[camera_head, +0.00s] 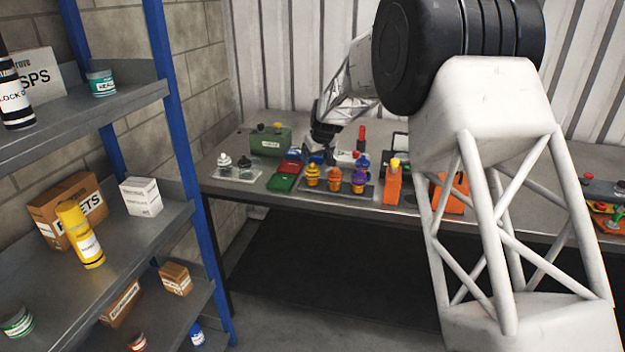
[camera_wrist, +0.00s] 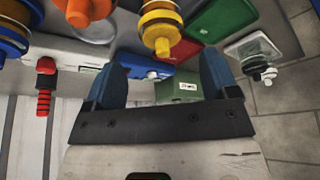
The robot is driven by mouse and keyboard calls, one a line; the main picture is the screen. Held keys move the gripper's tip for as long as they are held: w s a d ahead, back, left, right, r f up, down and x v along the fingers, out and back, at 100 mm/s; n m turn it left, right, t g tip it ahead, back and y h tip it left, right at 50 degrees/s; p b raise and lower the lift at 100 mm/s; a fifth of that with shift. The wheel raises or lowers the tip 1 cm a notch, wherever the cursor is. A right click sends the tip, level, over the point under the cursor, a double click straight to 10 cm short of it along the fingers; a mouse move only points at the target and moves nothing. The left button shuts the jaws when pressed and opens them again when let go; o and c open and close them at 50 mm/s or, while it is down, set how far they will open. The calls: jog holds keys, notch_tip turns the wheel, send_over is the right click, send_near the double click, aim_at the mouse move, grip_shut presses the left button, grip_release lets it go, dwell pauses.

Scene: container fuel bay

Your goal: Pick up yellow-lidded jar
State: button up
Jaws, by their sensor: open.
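A yellow-topped, ringed jar-like item (camera_head: 312,175) with an orange lower part stands at the left of a row on a dark tray on the bench. It also shows at the top middle of the wrist view (camera_wrist: 160,29). I cannot be sure that it is the yellow-lidded jar; an orange container with a yellow cap (camera_head: 393,182) stands further right. My gripper (camera_head: 317,157) is behind the row, near the blue items. In the wrist view its two blue fingers (camera_wrist: 161,75) are apart, with no jar held between them.
A shelf (camera_head: 150,230) holds boxes and a yellow bottle (camera_head: 80,235).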

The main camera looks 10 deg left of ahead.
aim_at(313, 163)
jog(key=shift+x, duration=2.5)
jog(key=shift+s+a, duration=0.1)
jog(key=shift+c, duration=0.3)
jog(key=c, duration=1.2)
